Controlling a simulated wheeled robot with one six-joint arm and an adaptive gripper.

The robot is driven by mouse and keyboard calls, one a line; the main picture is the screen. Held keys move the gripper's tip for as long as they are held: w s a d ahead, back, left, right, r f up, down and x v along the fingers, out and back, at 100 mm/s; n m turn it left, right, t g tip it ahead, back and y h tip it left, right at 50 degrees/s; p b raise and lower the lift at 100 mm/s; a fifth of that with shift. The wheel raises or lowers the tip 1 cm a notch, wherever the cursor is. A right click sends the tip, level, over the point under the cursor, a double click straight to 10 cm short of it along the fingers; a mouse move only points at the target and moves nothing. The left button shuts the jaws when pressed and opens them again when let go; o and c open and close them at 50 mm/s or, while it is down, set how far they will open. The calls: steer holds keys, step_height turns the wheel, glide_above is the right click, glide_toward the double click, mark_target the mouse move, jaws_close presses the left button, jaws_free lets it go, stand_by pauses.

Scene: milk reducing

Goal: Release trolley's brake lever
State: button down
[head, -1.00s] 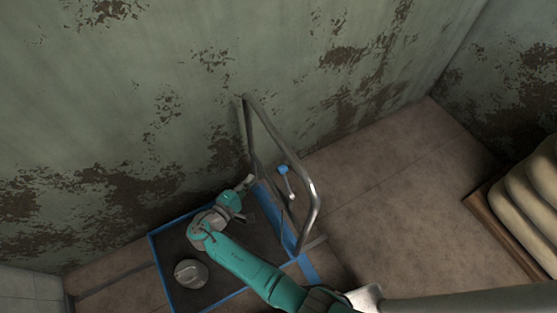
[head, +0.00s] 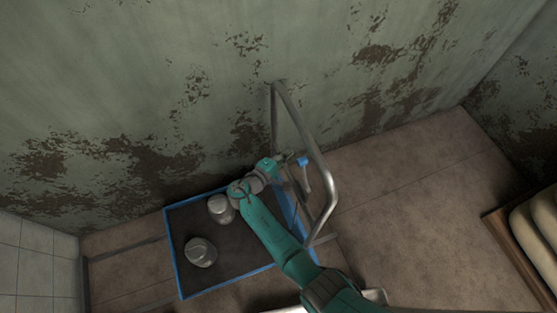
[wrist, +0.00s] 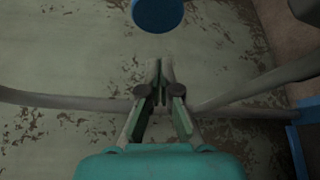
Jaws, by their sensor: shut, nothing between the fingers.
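The trolley has a blue-edged dark bed (head: 240,262) and a bent grey metal handle (head: 327,185) at its right end. The brake lever (head: 306,178) has a blue knob and a thin light shaft beside the handle. Its blue knob shows at the top of the wrist view (wrist: 157,14), cut off by the frame edge. My gripper (head: 288,158) is just left of the knob in the head view, inside the handle frame. In the wrist view my gripper (wrist: 159,82) has its fingertips together with nothing between them. The knob appears apart from the fingertips.
Two metal cans, one near the wall (head: 221,208) and one nearer me (head: 200,252), stand on the trolley bed. The stained wall (head: 130,90) is close behind. Pale sacks (head: 542,225) lie on a wooden pallet at right. Floor between trolley and pallet is clear.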

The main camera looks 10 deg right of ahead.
steer(key=shift+s+d+r, duration=0.2)
steer(key=shift+s+d, duration=0.05)
steer(key=shift+s, duration=0.3)
steer(key=shift+s+d+r, duration=0.15)
steer(key=shift+s+d, duration=0.15)
steer(key=shift+s, duration=0.3)
steer(key=shift+s+d+r, duration=0.2)
steer(key=shift+s+d, duration=0.05)
steer(key=shift+s, duration=0.3)
steer(key=shift+s, duration=0.1)
steer(key=s+r+m+h, duration=0.1)
steer(key=s+m, duration=0.1)
steer(key=s, duration=0.1)
steer(key=s+d+r+m+t+h, duration=0.1)
steer(key=s+m, duration=0.2)
steer(key=s, duration=0.1)
steer(key=s+d+r+m+t+h, duration=0.1)
steer(key=s+m, duration=0.2)
steer(key=shift+s+h, duration=0.15)
steer(key=shift+h, duration=0.15)
steer(key=s, duration=0.1)
steer(key=s+f, duration=0.1)
steer(key=s, duration=0.1)
steer(key=shift+s+d+f, duration=0.15)
steer(key=shift+d, duration=0.25)
